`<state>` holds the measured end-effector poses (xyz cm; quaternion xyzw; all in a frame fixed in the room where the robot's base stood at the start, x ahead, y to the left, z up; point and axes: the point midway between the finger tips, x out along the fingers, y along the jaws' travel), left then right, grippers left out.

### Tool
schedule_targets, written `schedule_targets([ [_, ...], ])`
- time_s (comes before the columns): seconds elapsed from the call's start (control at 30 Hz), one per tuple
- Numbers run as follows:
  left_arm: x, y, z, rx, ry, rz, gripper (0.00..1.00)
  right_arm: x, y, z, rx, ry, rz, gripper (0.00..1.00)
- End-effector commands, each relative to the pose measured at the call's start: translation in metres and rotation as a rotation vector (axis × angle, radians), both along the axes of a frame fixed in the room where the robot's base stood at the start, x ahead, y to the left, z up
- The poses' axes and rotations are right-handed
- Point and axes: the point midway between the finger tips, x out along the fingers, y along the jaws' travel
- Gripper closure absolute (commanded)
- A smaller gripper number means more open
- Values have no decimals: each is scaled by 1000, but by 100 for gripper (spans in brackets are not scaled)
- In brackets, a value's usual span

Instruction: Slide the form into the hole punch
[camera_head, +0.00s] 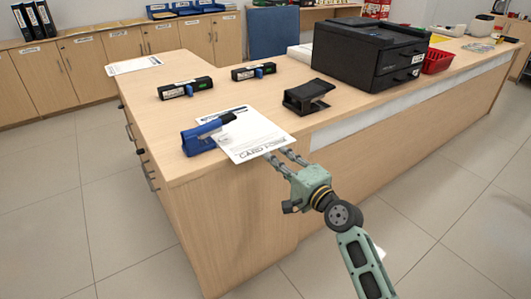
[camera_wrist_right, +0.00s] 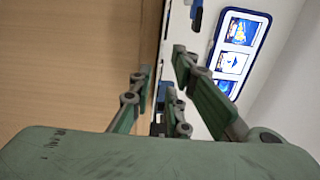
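The form (camera_head: 250,139) is a white printed sheet lying flat on the counter's near left corner, its front edge at the counter's front edge. The blue hole punch (camera_head: 198,141) stands to its left; its dark arm reaches over the form's back left part. I cannot tell whether the sheet is in the punch's slot. My right gripper (camera_head: 279,156) is at the form's front edge. In the right wrist view the right gripper (camera_wrist_right: 164,62) shows its fingers apart, with a gap between the opposing sides; no firm hold on the sheet shows. My left gripper is not in view.
Two black binder-like punches (camera_head: 186,88) and (camera_head: 254,72) lie behind the form. A black stapler-like stand (camera_head: 308,96) is to its right. A black printer (camera_head: 368,52) and a red basket (camera_head: 437,62) stand farther right. Another sheet (camera_head: 134,65) lies at the back left.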

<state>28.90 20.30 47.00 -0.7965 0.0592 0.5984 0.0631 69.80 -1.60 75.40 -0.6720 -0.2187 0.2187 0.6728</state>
Motion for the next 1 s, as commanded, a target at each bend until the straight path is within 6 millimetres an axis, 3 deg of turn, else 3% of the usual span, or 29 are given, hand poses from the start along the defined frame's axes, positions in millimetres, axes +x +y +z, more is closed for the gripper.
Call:
schedule_targets([
  [0.4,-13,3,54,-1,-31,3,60,34,25,-2,0,-1,0,84],
  [0.63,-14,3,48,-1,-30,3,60,45,33,-1,-1,-1,0,84],
  [1.0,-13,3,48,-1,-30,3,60,46,33,0,-1,0,-1,86],
])
